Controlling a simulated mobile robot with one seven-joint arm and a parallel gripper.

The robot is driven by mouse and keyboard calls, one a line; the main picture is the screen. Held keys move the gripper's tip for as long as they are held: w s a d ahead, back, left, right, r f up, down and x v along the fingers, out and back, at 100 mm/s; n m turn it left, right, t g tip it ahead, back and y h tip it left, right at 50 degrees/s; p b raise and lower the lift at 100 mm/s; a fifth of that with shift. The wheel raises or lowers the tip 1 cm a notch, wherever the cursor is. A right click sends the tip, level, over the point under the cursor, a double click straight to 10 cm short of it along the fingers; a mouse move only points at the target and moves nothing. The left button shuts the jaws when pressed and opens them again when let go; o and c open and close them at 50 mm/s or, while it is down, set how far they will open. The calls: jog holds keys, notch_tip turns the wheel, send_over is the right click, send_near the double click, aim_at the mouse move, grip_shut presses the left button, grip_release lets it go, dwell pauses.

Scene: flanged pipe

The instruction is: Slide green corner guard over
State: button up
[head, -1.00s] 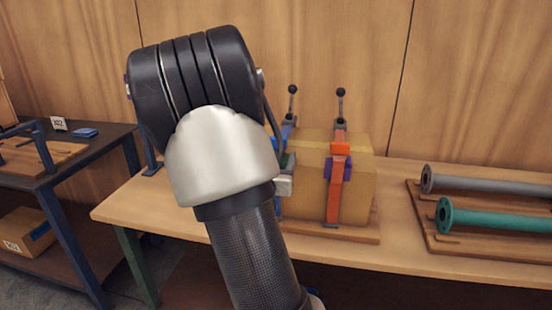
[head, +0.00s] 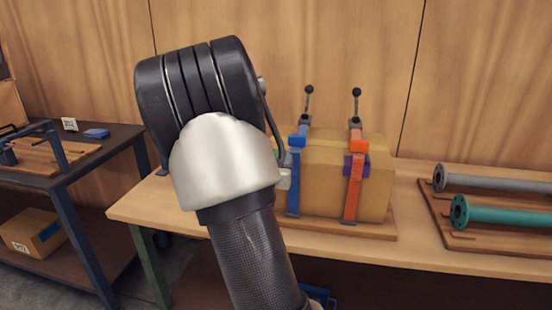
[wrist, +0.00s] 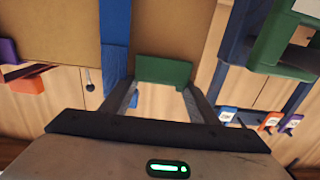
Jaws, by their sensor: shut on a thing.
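The green corner guard (wrist: 164,69) is between the two fingertips of my gripper (wrist: 160,88) in the wrist view. The gripper is shut on it. The guard appears beside the blue strap (wrist: 115,45) and close to the brown carton (wrist: 50,35); I cannot tell whether it touches either. A purple corner guard (head: 347,166) sits at the orange strap.
Grey and green flanged pipes (head: 505,215) lie on a board at the right. A dark table (head: 60,175) stands at the left. Green and blue frame parts (wrist: 275,40) appear right of my gripper in the wrist view.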

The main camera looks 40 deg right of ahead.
jog(key=shift+w+a, duration=0.3)
jog(key=shift+w, duration=0.05)
jog(key=o, duration=1.1)
